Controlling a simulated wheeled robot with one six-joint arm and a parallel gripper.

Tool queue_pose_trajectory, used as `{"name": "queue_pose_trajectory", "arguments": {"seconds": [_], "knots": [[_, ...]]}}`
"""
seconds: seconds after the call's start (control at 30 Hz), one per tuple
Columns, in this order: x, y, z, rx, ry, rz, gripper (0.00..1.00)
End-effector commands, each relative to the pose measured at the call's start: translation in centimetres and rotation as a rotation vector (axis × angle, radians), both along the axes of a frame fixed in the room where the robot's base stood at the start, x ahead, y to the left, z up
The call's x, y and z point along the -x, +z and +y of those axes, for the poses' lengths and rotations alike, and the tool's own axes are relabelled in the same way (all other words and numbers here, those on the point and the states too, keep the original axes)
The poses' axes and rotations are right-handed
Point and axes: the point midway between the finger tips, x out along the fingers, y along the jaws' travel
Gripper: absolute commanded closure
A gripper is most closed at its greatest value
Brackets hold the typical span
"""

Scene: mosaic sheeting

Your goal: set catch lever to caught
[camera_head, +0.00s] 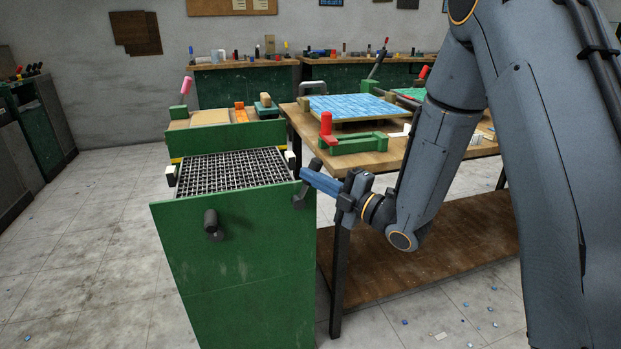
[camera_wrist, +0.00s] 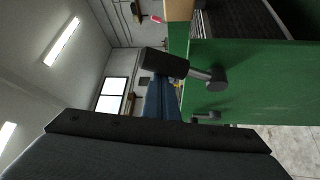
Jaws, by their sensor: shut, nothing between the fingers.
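The catch lever (camera_head: 299,199) is a dark lever on the upper right corner of the green cabinet's front. Its arm runs upward and leans a little right to a dark grip that shows just above my fingers. My gripper (camera_head: 306,175), with blue fingers, is shut and empty. It reaches in from the right and overlaps the lever's arm in view; I cannot tell whether they touch. In the wrist view, the shut blue fingers (camera_wrist: 160,95) show in part beyond the dark gripper body.
A dark knob handle (camera_head: 211,220) sticks out of the green cabinet front (camera_head: 235,270), left of the lever. A black grid (camera_head: 230,168) tops the cabinet. The workbench (camera_head: 290,112) on the right holds a green fixture with a red handle (camera_head: 326,126).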

Motion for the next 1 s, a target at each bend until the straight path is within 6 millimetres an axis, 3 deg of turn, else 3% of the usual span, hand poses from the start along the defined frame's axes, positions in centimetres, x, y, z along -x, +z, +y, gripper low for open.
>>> {"name": "queue_pose_trajectory", "arguments": {"seconds": [0.4, 0.7, 1.0], "knots": [[-0.2, 0.0, -0.4, 0.002, -0.016, 0.004, 1.00], [1.5, 1.7, 2.7, 0.001, -0.006, 0.002, 1.00], [4.5, 0.2, -1.5, 0.002, -0.010, 0.002, 1.00]]}}
